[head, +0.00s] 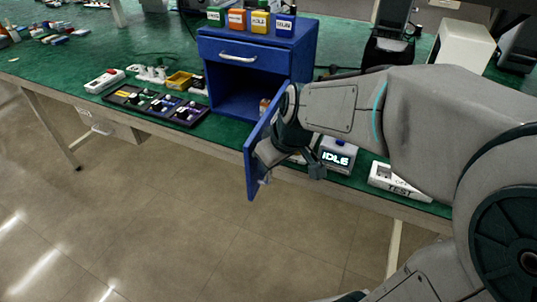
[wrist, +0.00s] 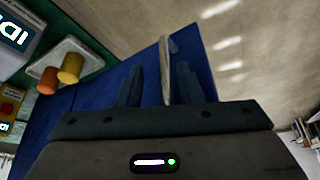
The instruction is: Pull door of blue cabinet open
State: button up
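The blue cabinet (head: 304,62) stands on the green bench, with a drawer above an open compartment. Its blue door (head: 251,176) is swung well out past the bench's front edge, and the dark compartment shows behind it. My gripper (head: 266,170) is at the outer end of the door, by its pale handle. In the wrist view my gripper (wrist: 160,85) has one finger on each side of the handle (wrist: 167,62), with visible gaps on both sides. The gripper is open around the handle over the blue door face (wrist: 95,90).
A device reading IDLE (head: 337,156) and a white TEST box (head: 397,182) stand right of the door, near my arm. A dark tray (head: 155,105) lies left. The floor before the bench (head: 170,220) is clear.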

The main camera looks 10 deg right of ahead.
jog(key=shift+s+a, duration=0.15)
jog(key=p+v, duration=0.2)
jog(key=v, duration=1.1)
jog(key=shift+r, duration=0.4)
jog(key=s+d+f+m+g+h+p, duration=0.1)
jog(key=s+d+m+h+p, duration=0.1)
jog(key=s+m+p, duration=0.4)
jog(key=s+d+p, duration=0.1)
jog(key=p, duration=0.2)
jog(key=shift+d+f, duration=0.2)
jog(key=shift+f, duration=0.2)
